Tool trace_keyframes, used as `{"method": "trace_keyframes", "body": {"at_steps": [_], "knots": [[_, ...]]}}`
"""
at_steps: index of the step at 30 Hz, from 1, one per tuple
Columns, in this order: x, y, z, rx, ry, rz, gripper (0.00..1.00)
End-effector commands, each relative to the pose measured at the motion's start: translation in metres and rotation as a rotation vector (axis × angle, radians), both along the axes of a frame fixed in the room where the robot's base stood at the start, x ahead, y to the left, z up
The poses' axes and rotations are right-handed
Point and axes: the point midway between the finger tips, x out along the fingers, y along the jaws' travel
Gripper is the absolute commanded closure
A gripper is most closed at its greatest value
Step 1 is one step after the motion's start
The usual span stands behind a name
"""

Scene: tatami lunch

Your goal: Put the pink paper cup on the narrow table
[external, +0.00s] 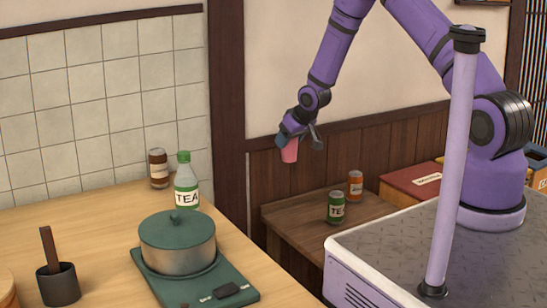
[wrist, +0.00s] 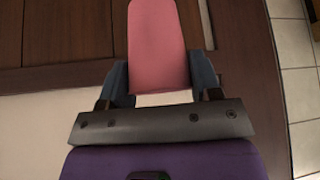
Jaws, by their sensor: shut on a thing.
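The pink paper cup (external: 290,151) is held in my gripper (external: 297,138) in the external view, up in the air in front of the wall. In the wrist view the pink cup (wrist: 158,48) sits between the two dark fingers of my gripper (wrist: 160,82), which are shut on its sides. The narrow table (external: 290,215) is a low brown wooden one against the panelled wall, below the cup and apart from it.
The larger light table (external: 100,215) at left holds a green-capped tea bottle (external: 186,184), a brown jar (external: 158,168), a lidded pot (external: 177,243) and a dark holder (external: 58,284).

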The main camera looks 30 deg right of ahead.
Motion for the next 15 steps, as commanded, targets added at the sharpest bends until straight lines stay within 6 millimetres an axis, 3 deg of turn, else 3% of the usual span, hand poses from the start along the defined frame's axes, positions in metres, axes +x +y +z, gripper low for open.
{"method": "trace_keyframes", "body": {"at_steps": [1, 8, 15], "knots": [[-0.007, -0.018, -0.009, 0.002, 0.003, 0.005, 0.64], [-0.043, -0.083, -0.046, 0.003, 0.004, 0.069, 0.64], [-0.101, -0.148, -0.085, 0.004, 0.005, 0.157, 0.64]]}}
